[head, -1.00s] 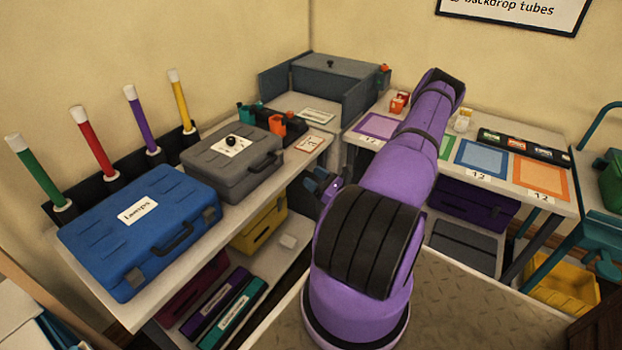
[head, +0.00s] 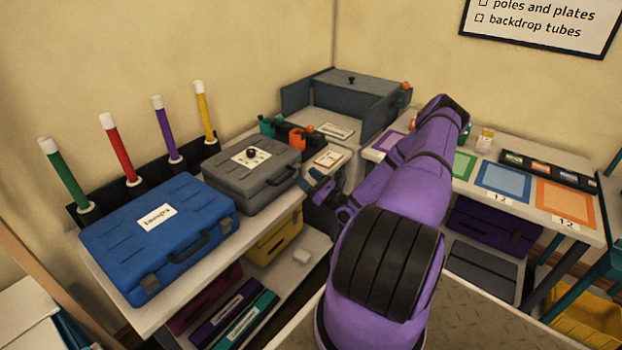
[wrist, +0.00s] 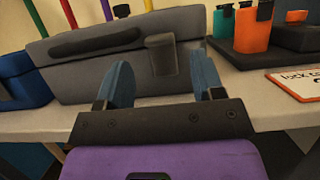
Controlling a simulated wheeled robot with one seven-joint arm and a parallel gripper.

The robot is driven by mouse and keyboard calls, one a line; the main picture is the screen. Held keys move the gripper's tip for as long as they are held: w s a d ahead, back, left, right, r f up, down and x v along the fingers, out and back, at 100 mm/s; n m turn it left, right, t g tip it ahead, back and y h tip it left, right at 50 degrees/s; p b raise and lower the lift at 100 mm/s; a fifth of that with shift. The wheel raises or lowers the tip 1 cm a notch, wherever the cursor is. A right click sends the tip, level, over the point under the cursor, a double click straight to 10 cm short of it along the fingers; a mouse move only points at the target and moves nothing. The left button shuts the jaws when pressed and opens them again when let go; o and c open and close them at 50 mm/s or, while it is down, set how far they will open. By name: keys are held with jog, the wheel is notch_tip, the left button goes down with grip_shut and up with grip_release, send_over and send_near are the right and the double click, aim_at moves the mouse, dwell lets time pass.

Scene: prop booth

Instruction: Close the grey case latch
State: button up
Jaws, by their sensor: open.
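The grey case (head: 228,190) stands shut on the left bench, with a white label and a black knob on its lid. In the wrist view its front face (wrist: 85,75) fills the upper left, with a dark handle (wrist: 95,42). The grey latch (wrist: 162,55) is right of the handle and seems to stick out from the face; its exact angle is unclear. My gripper (wrist: 163,82) is open and empty, its blue fingers either side of the latch in the picture, apparently short of it. In the head view my gripper (head: 320,187) is just right of the case.
A blue case (head: 190,225) stands left of the grey one. Orange and teal bottles (wrist: 257,30) and a lettered card (wrist: 298,80) lie to the right of the case. Coloured tubes (head: 117,150) stand behind. The bench edge (wrist: 285,117) runs below my fingers.

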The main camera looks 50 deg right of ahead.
jog(key=v, duration=1)
jog(key=shift+s, duration=0.25)
jog(key=shift+r, duration=0.15)
